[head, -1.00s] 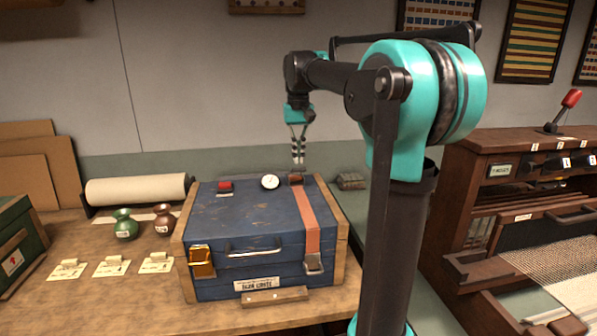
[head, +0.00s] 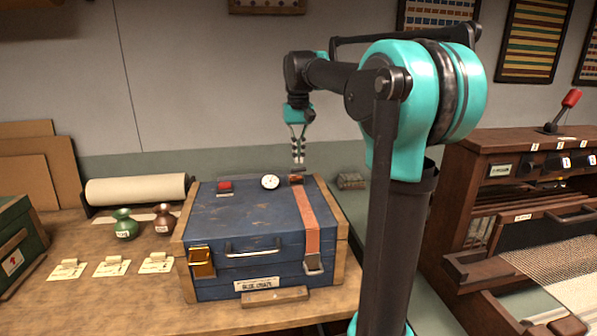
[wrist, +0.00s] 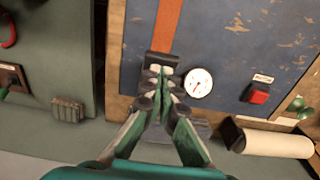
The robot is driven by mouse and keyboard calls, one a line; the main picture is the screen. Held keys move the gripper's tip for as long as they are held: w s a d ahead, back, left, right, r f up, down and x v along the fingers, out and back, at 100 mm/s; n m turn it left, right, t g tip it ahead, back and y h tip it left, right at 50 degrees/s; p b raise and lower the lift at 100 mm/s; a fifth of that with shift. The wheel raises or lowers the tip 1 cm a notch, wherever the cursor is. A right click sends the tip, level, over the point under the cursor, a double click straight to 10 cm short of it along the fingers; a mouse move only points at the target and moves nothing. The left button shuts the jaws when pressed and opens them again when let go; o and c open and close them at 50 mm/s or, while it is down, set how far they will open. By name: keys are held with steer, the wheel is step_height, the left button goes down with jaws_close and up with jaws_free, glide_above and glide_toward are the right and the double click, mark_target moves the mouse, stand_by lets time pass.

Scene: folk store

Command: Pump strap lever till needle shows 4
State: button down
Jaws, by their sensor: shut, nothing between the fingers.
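The blue chest (head: 245,215) stands on the workbench with an orange strap (head: 306,215) running over its right side. The strap's lever (head: 296,180) is at the back of the lid, at the strap's end; it also shows as a dark block in the wrist view (wrist: 160,60). A round white dial (head: 270,182) sits beside it; in the wrist view (wrist: 199,82) its needle shows but the number is too small to read. My gripper (head: 299,166) points down right at the lever, fingers closed together; in the wrist view its fingertips (wrist: 161,72) overlap the lever's edge. Contact is unclear.
A red button (head: 225,187) is on the lid's left, and a gold latch (head: 201,262) on the chest's front. Vases (head: 124,224), paper cards (head: 112,266) and a paper roll (head: 137,190) lie to the left. A wooden loom (head: 510,215) stands right.

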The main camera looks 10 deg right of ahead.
steer(key=shift+s+f, duration=0.2)
steer(key=shift+f, duration=1.2)
steer(key=shift+s+f, duration=0.2)
steer(key=shift+f, duration=1.15)
steer(key=shift+r, duration=4.55)
